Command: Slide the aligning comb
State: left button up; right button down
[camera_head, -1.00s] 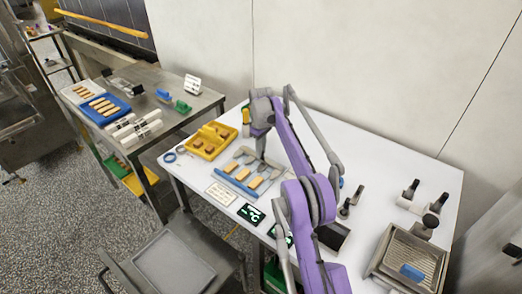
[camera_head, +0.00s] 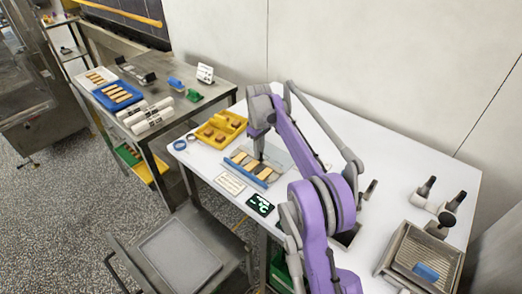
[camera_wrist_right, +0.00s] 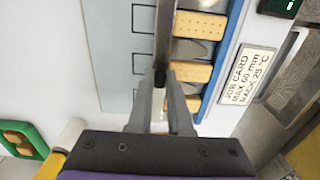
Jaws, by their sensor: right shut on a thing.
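Several tan biscuit fingers (camera_head: 250,167) lie in a row on a grey and blue rack on the white table, with grey between them and a blue strip (camera_head: 245,176) along the front. My right gripper (camera_head: 259,156) is low at the back of this row. In the right wrist view my right gripper (camera_wrist_right: 161,84) is shut on a thin grey upright bar (camera_wrist_right: 165,35), seen nearly edge-on, which looks like the aligning comb. The biscuits (camera_wrist_right: 192,72) lie just right of it, and a pale outlined panel (camera_wrist_right: 117,60) lies left. The comb's lower part is hidden. My left gripper is out of view.
A yellow tray (camera_head: 238,122) with brown pieces stands behind left of the rack. A printed card (camera_head: 230,184) and a dark display (camera_head: 260,204) lie in front. A wire-topped tray (camera_head: 405,240) is at right. A steel side table (camera_head: 190,125) holds a blue biscuit tray.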

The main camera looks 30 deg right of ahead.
jog(key=c, duration=0.8)
grip_release()
jog(key=shift+s+a, duration=0.1)
jog(key=shift+a, duration=0.2)
jog(key=shift+c, duration=0.2)
jog(key=shift+d+r, duration=0.1)
jog(key=shift+r, duration=0.3)
notch_tip(320, 180, up, 10)
jog(key=p, duration=0.1)
jog(key=shift+p, duration=0.3)
